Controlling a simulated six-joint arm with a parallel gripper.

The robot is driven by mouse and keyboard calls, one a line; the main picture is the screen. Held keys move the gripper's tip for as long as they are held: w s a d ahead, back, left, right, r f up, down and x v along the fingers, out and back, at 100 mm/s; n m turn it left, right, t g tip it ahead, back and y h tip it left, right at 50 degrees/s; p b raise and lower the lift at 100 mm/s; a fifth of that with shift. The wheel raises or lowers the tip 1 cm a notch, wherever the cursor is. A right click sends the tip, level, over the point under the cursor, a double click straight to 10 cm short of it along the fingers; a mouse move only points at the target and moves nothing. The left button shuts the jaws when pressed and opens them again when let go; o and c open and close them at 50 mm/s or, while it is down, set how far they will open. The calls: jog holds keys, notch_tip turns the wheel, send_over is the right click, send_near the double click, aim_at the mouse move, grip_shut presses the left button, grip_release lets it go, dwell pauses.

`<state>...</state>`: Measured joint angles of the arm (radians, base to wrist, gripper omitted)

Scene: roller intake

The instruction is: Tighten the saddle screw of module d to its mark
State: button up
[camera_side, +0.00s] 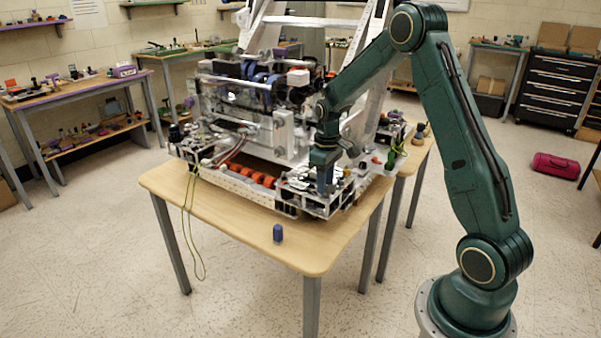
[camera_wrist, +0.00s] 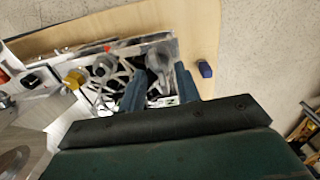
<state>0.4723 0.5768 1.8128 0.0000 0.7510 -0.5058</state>
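My gripper (camera_side: 325,186) points down over the near right corner module (camera_side: 327,205) of the white robot frame on the wooden table. In the wrist view my gripper (camera_wrist: 158,72) has its two teal fingers apart, with a grey rounded part (camera_wrist: 158,60) of the module showing beyond and between the tips. I cannot tell whether the fingers touch anything. Black and white module parts lie below and left of the fingers. No letter marking module d, no saddle screw and no mark can be made out.
A small blue object (camera_side: 278,233) stands on the bare front of the table (camera_side: 240,222); the wrist view also shows it (camera_wrist: 205,69). Orange rollers (camera_side: 250,175) line the frame's front edge. A thin cable loop (camera_side: 190,240) hangs off the table. Tall frame structure rises behind my gripper.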

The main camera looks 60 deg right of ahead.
jog(key=shift+r, duration=3)
jog(key=shift+r, duration=0.1)
jog(key=shift+a+r, duration=0.25)
jog(key=shift+r, duration=0.05)
jog(key=s+a+r+t, duration=0.3)
jog(key=s+a+r, duration=0.5)
jog(key=a+r, duration=0.4)
jog(key=s+a+t, duration=0.1)
jog(key=s+a, duration=0.3)
jog(key=s, duration=0.3)
jog(key=s+a+r+t, duration=0.1)
jog(key=s+a, duration=0.3)
jog(key=s, duration=0.4)
jog(key=shift+a+r+t, duration=0.2)
jog(key=shift+t, duration=0.1)
